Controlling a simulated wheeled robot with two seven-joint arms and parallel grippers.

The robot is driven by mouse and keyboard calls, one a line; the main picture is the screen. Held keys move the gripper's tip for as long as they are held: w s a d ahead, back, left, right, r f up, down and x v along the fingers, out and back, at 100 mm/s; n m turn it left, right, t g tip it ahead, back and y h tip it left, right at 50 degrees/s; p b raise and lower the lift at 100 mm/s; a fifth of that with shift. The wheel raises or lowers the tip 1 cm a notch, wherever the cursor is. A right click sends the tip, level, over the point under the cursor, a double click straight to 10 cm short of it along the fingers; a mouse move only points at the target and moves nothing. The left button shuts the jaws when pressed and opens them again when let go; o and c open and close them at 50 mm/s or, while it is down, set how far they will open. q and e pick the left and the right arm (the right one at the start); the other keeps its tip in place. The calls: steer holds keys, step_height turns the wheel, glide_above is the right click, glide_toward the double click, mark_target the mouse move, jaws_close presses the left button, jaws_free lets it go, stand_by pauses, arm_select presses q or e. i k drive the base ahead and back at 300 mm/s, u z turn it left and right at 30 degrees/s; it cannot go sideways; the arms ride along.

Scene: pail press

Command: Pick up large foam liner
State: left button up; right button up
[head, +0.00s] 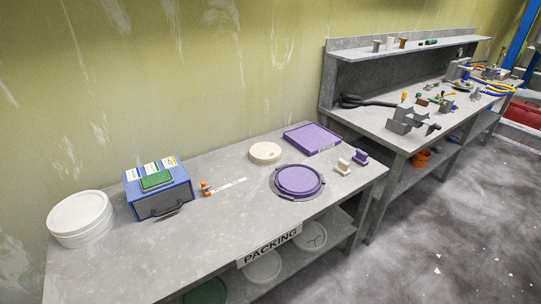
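No piece in the head view is labelled clearly enough for me to tell which is the large foam liner. Several round pieces are on the packing table. A large white round piece, like a stack of discs or a lidded tub (80,217), stands at the left end. A smaller cream disc (265,152) lies near the back middle. A purple round piece (299,179) lies on a dark grey ring (285,195) toward the right. Neither of my grippers is in view.
A blue box (178,200) with a green top pad stands beside the white piece. A purple tray (312,137) and small cream (343,167) and purple (360,157) blocks are at the right. The table's front middle is clear. A cluttered workbench (370,115) adjoins at the right.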

mark_target(261, 151)
steer(key=u, duration=0.05)
steer(key=k, duration=0.4)
steer(key=z, duration=0.85)
steer(key=i, duration=1.7)
steer(key=u, duration=0.25)
